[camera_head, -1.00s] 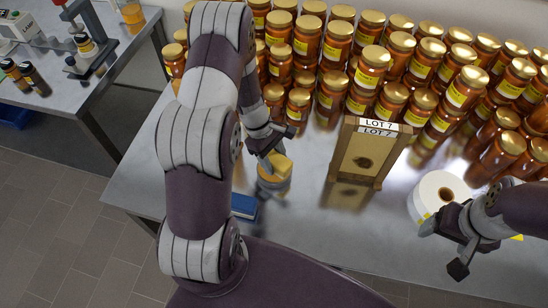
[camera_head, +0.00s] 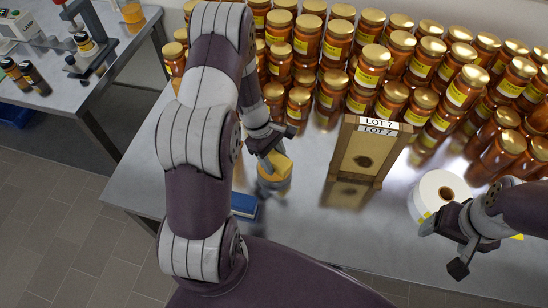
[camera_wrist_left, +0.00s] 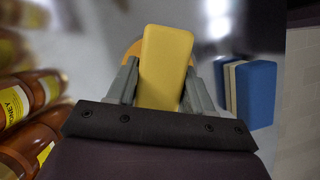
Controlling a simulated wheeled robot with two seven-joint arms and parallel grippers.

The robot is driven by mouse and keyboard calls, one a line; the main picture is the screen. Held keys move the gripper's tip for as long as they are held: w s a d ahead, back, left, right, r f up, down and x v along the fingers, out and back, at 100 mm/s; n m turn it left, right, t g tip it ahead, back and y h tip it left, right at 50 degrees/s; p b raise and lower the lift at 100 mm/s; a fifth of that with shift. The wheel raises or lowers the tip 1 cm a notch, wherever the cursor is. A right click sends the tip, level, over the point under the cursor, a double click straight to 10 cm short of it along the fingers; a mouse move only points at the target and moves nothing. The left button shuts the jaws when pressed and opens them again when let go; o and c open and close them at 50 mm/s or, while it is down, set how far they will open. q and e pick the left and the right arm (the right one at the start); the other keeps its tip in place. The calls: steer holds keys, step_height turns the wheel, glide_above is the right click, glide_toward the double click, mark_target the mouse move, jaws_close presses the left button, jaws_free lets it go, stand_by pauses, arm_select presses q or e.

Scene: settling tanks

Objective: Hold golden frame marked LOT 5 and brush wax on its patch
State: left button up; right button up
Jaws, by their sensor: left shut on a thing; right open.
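A golden frame (camera_head: 345,150) stands upright on the metal table, with a dark patch (camera_head: 365,161) on its face. Its labels read LOT 7; no frame marked LOT 5 shows. My left gripper (camera_head: 268,163) is shut on a yellow block (camera_head: 279,168), left of the frame and apart from it. The block (camera_wrist_left: 166,66) sits between both fingers in the left wrist view. A round orange thing (camera_wrist_left: 133,50) shows partly behind it; I cannot tell whether they touch. My right gripper (camera_head: 443,248) is open and empty, to the right of the frame. No brush is clearly visible.
Rows of honey jars (camera_head: 335,38) with golden lids fill the back of the table. A white roll (camera_head: 437,190) lies beside my right gripper. A blue block (camera_head: 244,205) with a pale layer lies near the front left edge. The front middle of the table is clear.

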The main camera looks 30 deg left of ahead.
mark_target(274, 157)
arm_select(q)
steer(key=shift+s, duration=0.1)
step_height(274, 157, up, 7)
steer(key=p, duration=0.6)
stand_by(0.6)
